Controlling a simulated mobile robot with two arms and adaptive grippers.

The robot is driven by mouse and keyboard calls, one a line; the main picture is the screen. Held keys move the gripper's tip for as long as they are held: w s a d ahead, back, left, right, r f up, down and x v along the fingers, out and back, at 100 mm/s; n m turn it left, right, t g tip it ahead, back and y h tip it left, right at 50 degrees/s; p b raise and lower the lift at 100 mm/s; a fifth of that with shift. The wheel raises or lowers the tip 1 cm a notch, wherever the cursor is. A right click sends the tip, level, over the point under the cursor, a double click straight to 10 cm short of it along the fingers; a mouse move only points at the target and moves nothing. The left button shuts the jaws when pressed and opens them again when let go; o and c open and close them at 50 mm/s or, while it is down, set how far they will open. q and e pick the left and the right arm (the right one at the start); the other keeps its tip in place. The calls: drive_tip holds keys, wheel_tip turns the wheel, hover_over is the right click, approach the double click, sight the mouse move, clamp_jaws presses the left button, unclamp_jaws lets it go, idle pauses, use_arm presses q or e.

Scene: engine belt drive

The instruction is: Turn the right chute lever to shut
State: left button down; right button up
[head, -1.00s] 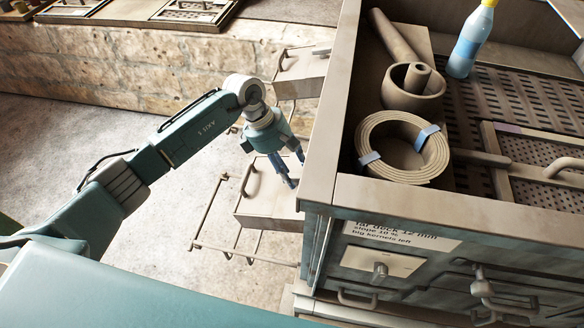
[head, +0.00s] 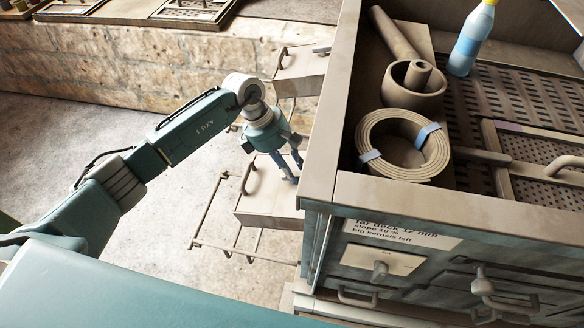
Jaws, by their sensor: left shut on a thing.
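My left gripper (head: 291,172) reaches in from the left over the near chute (head: 265,205), a tan box on the side of the machine. Its fingers point down and are shut on the chute lever at the chute's top, close to the machine wall. The fingers hide most of this lever, so its angle cannot be told. The far chute (head: 300,72) is a similar box further back, with a small grey lever (head: 321,50) on top. My right gripper is out of view.
The machine's tall side wall (head: 325,130) stands right beside my left gripper. On its deck are a coiled belt (head: 375,125), a mortar (head: 414,88) and a bottle (head: 472,40). A pipe rail frame (head: 208,205) stands left of the near chute. Bare floor lies further left.

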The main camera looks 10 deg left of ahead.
use_arm(q)
drive_tip(key=n, duration=0.4)
drive_tip(key=shift+a, duration=0.15)
drive_tip(key=n, duration=0.4)
drive_tip(key=shift+t, duration=0.4)
drive_tip(key=n+p, duration=0.1)
drive_tip(key=n, duration=0.4)
drive_tip(key=shift+s+a+y, duration=0.1)
drive_tip(key=shift+s+y, duration=0.05)
drive_tip(key=shift+y, duration=0.25)
drive_tip(key=shift+n+p, duration=0.55)
drive_tip(key=shift+n, duration=1.25)
drive_tip(key=c, duration=1.4)
unclamp_jaws()
drive_tip(key=shift+c, duration=0.2)
drive_tip(key=shift+s+a+r, duration=0.1)
drive_tip(key=v, duration=1.1)
drive_tip(key=shift+s+r, duration=0.2)
drive_tip(key=shift+r, duration=0.2)
